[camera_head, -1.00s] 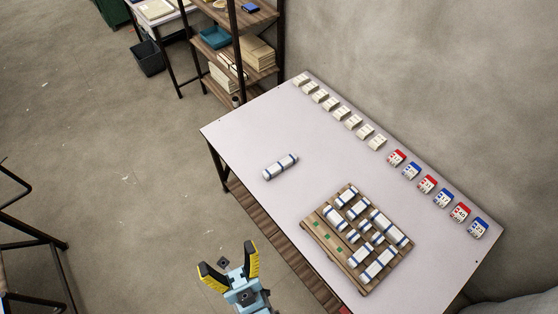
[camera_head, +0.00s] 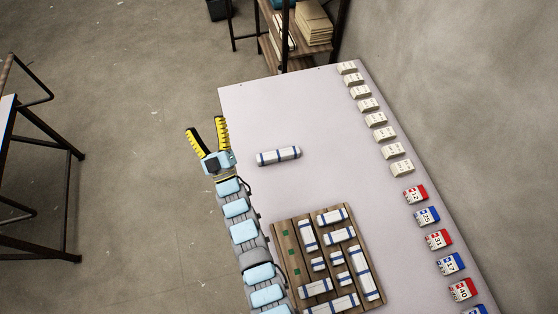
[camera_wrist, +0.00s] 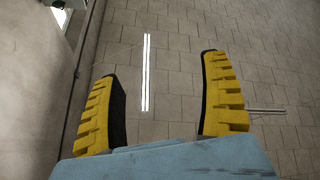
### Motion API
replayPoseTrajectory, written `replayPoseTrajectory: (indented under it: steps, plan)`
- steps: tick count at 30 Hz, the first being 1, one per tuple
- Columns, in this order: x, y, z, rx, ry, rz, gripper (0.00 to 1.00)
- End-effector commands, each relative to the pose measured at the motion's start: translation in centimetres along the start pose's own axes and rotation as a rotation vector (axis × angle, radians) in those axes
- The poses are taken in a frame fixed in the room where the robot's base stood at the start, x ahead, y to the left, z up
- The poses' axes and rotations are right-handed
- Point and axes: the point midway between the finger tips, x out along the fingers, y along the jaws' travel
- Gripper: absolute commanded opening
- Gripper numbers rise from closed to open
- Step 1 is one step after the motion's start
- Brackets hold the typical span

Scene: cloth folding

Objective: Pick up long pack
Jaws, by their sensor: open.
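The long pack (camera_head: 279,156), a white roll with blue bands, lies alone on the pale table (camera_head: 300,105), left of its middle. My gripper (camera_head: 205,132) is open and empty, with its yellow fingers apart, at the table's left edge. It is left of the pack and clear of it. The pack does not show in the wrist view.
A wooden pallet (camera_head: 284,225) with several white-and-blue packs lies nearer on the table. Several cream boxes (camera_head: 375,119) and red and blue numbered boxes (camera_head: 438,239) line the right edge by the wall. A shelf (camera_head: 273,45) stands behind. The table around the long pack is clear.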

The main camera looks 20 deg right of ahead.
Motion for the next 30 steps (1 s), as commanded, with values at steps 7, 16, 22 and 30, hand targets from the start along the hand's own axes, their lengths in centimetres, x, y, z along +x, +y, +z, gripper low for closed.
replayPoseTrajectory:
  steps: [7,16,22,30]
  plan:
    - [4.3,-5.1,12.7,-0.234,-0.297,-0.171,0.78]
    - [5.8,-8.1,25.1,-0.512,-0.643,-0.449,0.78]
    - [4.8,-8.2,30.9,-0.677,-0.851,-0.666,0.78]
    - [1.4,-5.8,35.1,-0.851,-1.114,-1.001,0.78]
